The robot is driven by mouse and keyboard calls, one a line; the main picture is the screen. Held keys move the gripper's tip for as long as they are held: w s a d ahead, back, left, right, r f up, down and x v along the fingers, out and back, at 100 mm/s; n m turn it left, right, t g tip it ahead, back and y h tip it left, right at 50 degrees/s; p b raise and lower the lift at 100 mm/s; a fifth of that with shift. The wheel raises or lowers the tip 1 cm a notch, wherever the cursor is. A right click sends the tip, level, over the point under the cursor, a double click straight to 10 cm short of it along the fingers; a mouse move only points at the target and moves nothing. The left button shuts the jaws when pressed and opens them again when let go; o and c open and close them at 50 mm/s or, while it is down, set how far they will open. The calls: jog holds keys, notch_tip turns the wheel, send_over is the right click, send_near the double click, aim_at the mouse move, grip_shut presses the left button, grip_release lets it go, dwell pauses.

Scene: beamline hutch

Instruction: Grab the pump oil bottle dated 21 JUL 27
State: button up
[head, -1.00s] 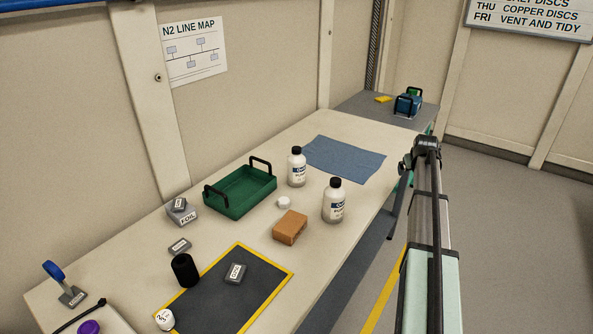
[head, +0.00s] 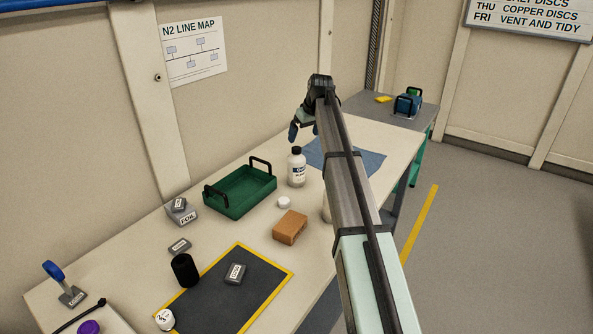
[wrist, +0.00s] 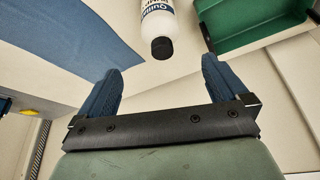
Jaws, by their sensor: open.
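A white bottle (head: 297,172) with a black cap and a blue-and-white label stands upright on the bench, beside the green tray. A like bottle (head: 326,208) stands nearer the front edge, almost wholly hidden behind my arm. No date is readable on either label. My gripper (head: 296,130) is open and empty, above and behind the first bottle. In the wrist view, my blue fingers (wrist: 160,82) are spread wide, and a bottle (wrist: 157,22) lies beyond them, cap towards me, near the green tray; it is not between the fingers.
A green tray (head: 211,208) with black handles stands left of the bottle. A blue cloth (head: 371,163) lies beyond it. A white cap-like piece (head: 284,202) and a brown block (head: 290,227) lie in front. A black mat (head: 211,299) with yellow edging is nearer.

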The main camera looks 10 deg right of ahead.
aim_at(297, 157)
jog(key=x, duration=1.3)
jog(key=shift+f, duration=0.35)
jog(key=shift+c, duration=0.5)
grip_shut()
